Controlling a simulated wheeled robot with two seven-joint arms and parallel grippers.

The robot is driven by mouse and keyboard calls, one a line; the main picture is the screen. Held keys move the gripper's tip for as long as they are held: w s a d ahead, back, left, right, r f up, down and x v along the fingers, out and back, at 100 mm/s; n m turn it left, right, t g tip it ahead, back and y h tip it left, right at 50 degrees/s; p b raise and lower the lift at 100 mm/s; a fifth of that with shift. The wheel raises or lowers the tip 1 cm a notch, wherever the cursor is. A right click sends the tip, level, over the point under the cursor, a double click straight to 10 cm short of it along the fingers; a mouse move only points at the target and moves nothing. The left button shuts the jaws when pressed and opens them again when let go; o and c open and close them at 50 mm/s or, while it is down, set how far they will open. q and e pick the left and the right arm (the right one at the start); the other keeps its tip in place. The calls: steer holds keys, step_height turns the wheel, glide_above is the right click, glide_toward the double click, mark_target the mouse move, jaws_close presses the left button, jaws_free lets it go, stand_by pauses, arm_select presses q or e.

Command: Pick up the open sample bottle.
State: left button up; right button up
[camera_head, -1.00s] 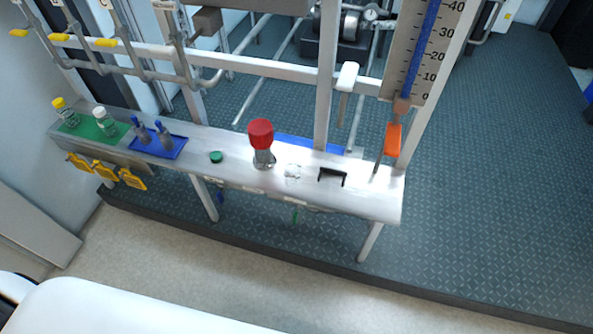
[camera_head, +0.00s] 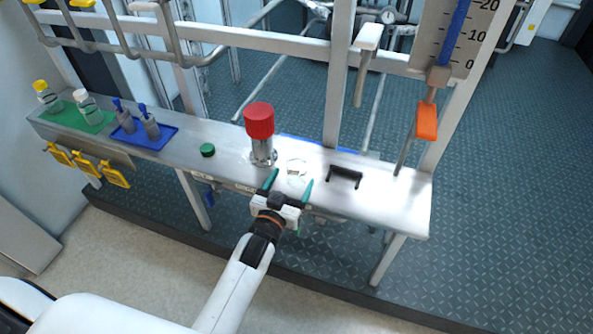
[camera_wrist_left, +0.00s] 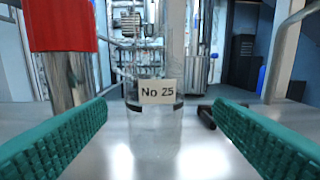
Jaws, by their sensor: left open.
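The open sample bottle (camera_head: 297,170) is clear glass and stands on the steel bench shelf, right of the red-topped valve. In the left wrist view the bottle (camera_wrist_left: 153,135) stands upright near the middle, with a label reading "No 25" and no cap visible. A green cap (camera_head: 207,150) lies on the shelf to the left of the valve. My left gripper (camera_head: 289,185) is open and empty at the shelf's front edge, just in front of the bottle. Its green ribbed fingers (camera_wrist_left: 160,102) point towards the bottle, one on each side in the wrist view.
The red-topped metal valve (camera_head: 260,130) stands close left of the bottle. A black handle (camera_head: 345,176) is fixed to its right. A blue tray (camera_head: 155,142) and a green mat (camera_head: 97,124) with bottles are further left. An orange-handled part (camera_head: 427,121) hangs at the right.

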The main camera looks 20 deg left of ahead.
mark_target(299, 164)
arm_select(q)
steer(key=shift+w+f, duration=0.1)
steer(key=shift+w, duration=1.05)
steer(key=w, duration=0.2)
steer(key=w+b, duration=0.1)
steer(key=shift+w+f, duration=0.25)
steer(key=shift+w, duration=0.6)
steer(key=shift+r, duration=0.1)
steer(key=c, duration=1.1)
arm_select(e)
steer(key=r, duration=0.2)
steer(key=w+r, duration=0.1)
steer(key=r, duration=0.1)
steer(key=shift+w+r, duration=0.1)
steer(key=shift+r, duration=0.2)
